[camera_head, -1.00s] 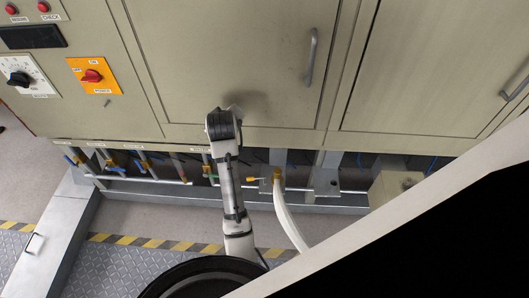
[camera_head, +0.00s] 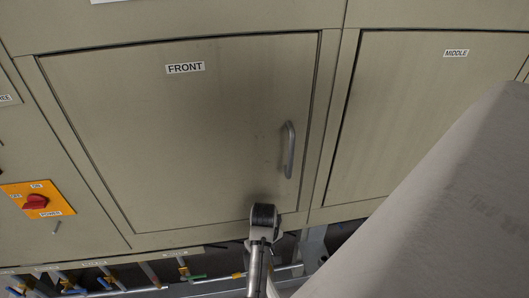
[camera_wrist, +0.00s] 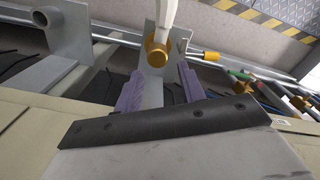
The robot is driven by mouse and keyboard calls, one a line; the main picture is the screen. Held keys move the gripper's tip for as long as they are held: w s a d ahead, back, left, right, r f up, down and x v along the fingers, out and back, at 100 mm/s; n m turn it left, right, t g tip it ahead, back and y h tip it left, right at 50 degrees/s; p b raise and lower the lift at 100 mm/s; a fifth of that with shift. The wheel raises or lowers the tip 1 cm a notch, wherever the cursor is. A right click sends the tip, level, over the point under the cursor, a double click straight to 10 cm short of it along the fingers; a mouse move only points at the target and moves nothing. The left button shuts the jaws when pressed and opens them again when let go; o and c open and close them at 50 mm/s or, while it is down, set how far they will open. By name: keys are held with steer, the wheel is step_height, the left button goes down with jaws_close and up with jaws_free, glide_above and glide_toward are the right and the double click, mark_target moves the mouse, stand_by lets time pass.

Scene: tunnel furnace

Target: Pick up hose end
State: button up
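The hose end is a brass-coloured fitting (camera_wrist: 157,50) on a white hose (camera_wrist: 168,14), seen at the upper middle of the wrist view. It sits in front of a grey metal bracket (camera_wrist: 152,92). My gripper (camera_wrist: 160,76) is open, with its two purple fingers apart on either side below the fitting. The fitting appears just beyond the fingertips, and I see no grip on it. In the head view the fingers are hidden, and I cannot make out the hose end there.
The beige furnace front has a FRONT door (camera_head: 185,130) with a grey handle (camera_head: 289,150), close to my arm. Pipes with coloured valves (camera_head: 110,278) run beneath it. In the wrist view, a grey bracket with a round stub (camera_wrist: 58,22) stands left, and brass-ended pipes (camera_wrist: 210,56) lie right.

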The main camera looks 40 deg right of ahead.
step_height(320, 180, down, 8)
steer(key=shift+s+d+f+p, duration=0.15)
steer(key=shift+f+p, duration=0.1)
steer(key=shift+p, duration=0.4)
steer(key=shift+c, duration=0.4)
steer(key=c, duration=0.7)
jaws_close()
steer(key=shift+r, duration=0.1)
